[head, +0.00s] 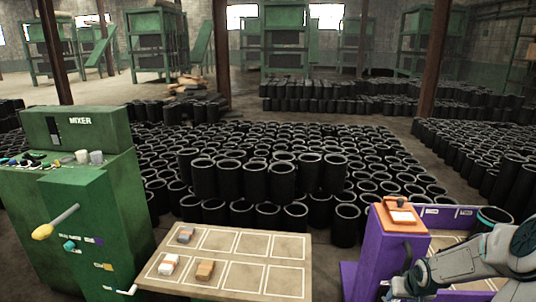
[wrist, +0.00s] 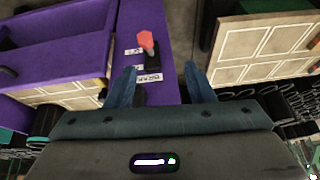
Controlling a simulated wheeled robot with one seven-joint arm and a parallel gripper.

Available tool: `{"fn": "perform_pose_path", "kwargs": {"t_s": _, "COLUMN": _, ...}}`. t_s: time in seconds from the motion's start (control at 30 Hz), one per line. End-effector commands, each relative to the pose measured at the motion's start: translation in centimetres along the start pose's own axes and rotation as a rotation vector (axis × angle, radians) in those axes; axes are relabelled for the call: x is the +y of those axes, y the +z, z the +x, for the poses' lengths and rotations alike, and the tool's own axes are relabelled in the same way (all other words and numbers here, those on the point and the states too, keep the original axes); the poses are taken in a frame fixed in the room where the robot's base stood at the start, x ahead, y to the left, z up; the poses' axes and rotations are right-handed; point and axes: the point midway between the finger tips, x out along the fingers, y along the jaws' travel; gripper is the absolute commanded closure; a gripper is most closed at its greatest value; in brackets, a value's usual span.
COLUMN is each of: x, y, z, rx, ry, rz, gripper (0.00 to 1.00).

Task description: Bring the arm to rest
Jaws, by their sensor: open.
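My gripper (wrist: 161,69) is open and empty in the wrist view, with its two blue fingers spread apart. Between and beyond the fingertips is a purple panel (wrist: 133,20) with a red-knobbed lever (wrist: 146,40) and small white labels. I cannot tell how far the fingers are from it, and no contact shows. In the head view my arm reaches in from the lower right, in front of the purple station (head: 379,245). Its end is low beside that station, and the fingers are hard to make out there.
A tan board (head: 228,286) with white-outlined squares and several small blocks stands at bottom centre. A green mixer (head: 105,200) with a yellow-knobbed lever stands at left. Many black rubber sleeves (head: 282,182) cover the floor behind. An orange-and-white piece (head: 400,215) lies on the purple station.

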Motion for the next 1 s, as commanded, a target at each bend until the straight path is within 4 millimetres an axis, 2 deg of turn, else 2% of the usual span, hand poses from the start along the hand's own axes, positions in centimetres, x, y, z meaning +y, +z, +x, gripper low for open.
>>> {"fn": "perform_pose_path", "kwargs": {"t_s": 0.03, "x": -1.6, "y": -0.2, "z": -1.5, "rx": -0.025, "ry": 0.025, "rz": -0.039, "gripper": 0.52}}
{"fn": "perform_pose_path", "kwargs": {"t_s": 0.1, "x": -3.5, "y": -0.1, "z": -3.3, "rx": -0.060, "ry": 0.056, "rz": -0.074, "gripper": 0.52}}
{"fn": "perform_pose_path", "kwargs": {"t_s": 0.47, "x": -12.3, "y": 2.2, "z": -13.9, "rx": -0.155, "ry": 0.176, "rz": -0.181, "gripper": 0.52}}
{"fn": "perform_pose_path", "kwargs": {"t_s": 0.67, "x": -16.9, "y": 5.1, "z": -19.8, "rx": -0.161, "ry": 0.184, "rz": -0.199, "gripper": 0.52}}
{"fn": "perform_pose_path", "kwargs": {"t_s": 0.8, "x": -19.7, "y": 7.8, "z": -23.6, "rx": -0.157, "ry": 0.154, "rz": -0.205, "gripper": 0.52}}
{"fn": "perform_pose_path", "kwargs": {"t_s": 1.0, "x": -22.9, "y": 12.3, "z": -27.7, "rx": -0.156, "ry": 0.067, "rz": -0.210, "gripper": 0.52}}
